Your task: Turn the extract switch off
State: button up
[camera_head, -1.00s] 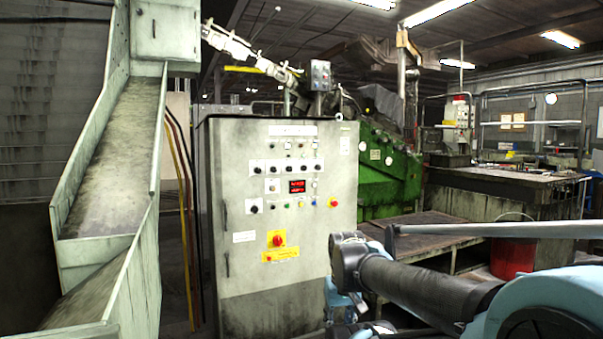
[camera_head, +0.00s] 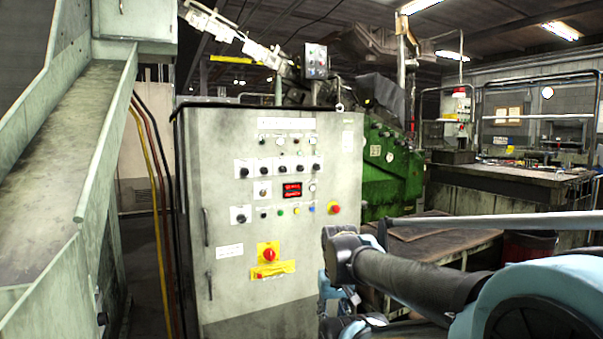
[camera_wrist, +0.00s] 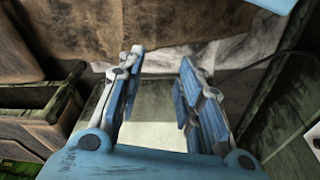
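The grey control cabinet (camera_head: 345,175) stands upright in the middle of the head view. Its front panel has a row of black rotary switches (camera_head: 278,167), a red digital display (camera_head: 292,190), a row of coloured buttons, and a red main knob on a yellow plate (camera_head: 268,255). I cannot read the labels, so I cannot tell which one is the extract switch. My gripper (camera_wrist: 160,95) shows in the wrist view with its two blue fingers apart and nothing between them. In the head view my arm reaches in from the lower right, in front of the cabinet's right side; the fingers are not clear there.
A pale metal chute (camera_head: 60,170) stands close on the left, with hanging cables (camera_head: 160,220) beside it. A green machine (camera_head: 390,175) is behind the cabinet at right. A low table (camera_head: 440,228) and a workbench (camera_head: 490,177) lie to the right.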

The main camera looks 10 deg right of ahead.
jog(key=shift+o, duration=0.8)
jog(key=shift+w, duration=0.1)
jog(key=shift+o, duration=0.8)
jog(key=shift+s+r, duration=0.2)
jog(key=w+a+r+m+t+y, duration=0.35)
jog(key=w+r+m, duration=0.4)
jog(key=w, duration=0.25)
jog(key=w+a+r+m+t+y, duration=0.2)
jog(key=w+a+r+m+y, duration=0.15)
jog(key=w+r+m, duration=0.4)
jog(key=w+d+r+m+t, duration=0.3)
jog(key=w+r+m+t, duration=0.35)
jog(key=w, duration=0.65)
jog(key=m+t+h, duration=0.1)
jog(key=m+t, duration=0.2)
jog(key=m, duration=0.8)
send_near(302, 169)
jog(key=x, duration=0.9)
jog(key=shift+w, duration=0.2)
jog(key=c, duration=1)
